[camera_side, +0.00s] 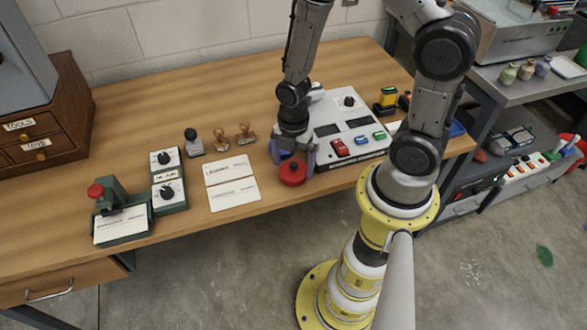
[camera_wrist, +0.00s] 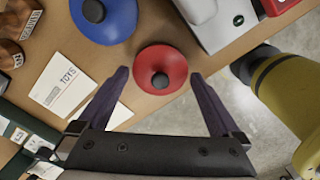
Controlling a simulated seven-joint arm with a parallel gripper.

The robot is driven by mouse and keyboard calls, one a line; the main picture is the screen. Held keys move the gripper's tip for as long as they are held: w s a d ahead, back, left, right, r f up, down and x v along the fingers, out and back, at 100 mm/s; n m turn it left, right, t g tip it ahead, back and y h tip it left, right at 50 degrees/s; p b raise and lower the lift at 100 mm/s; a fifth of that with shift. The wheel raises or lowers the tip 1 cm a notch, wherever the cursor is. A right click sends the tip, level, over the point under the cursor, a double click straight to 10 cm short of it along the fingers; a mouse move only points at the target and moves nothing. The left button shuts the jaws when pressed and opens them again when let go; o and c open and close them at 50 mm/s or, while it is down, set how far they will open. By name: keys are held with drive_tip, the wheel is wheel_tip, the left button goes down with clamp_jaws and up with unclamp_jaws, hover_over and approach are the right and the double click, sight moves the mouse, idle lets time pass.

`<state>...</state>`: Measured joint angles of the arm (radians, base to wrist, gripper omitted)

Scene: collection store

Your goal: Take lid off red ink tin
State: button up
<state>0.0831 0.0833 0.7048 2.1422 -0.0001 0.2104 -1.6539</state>
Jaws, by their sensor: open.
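The red ink tin (camera_side: 292,173) sits on the wooden table near its front edge. In the wrist view its round red lid (camera_wrist: 161,66) with a dark knob on top shows between and just beyond my fingertips. The lid appears to be on the tin; the tin's body is hidden beneath it from above. My gripper (camera_side: 292,158) is open, with its fingers spread to either side of the red tin; it also shows in the wrist view (camera_wrist: 159,78). I cannot tell whether either finger touches the tin. Nothing is held.
A blue tin (camera_wrist: 104,18) with a dark knob stands just behind the red one. A grey control box (camera_side: 345,128) stands close on the right. White cards (camera_side: 231,181) lie to the left, with wooden stamps (camera_side: 245,133) behind them. The table's front edge is close.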

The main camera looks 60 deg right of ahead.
drive_tip(key=shift+f, duration=0.1)
drive_tip(key=shift+c, duration=0.3)
drive_tip(key=c, duration=1.3)
drive_tip(key=shift+o, duration=0.2)
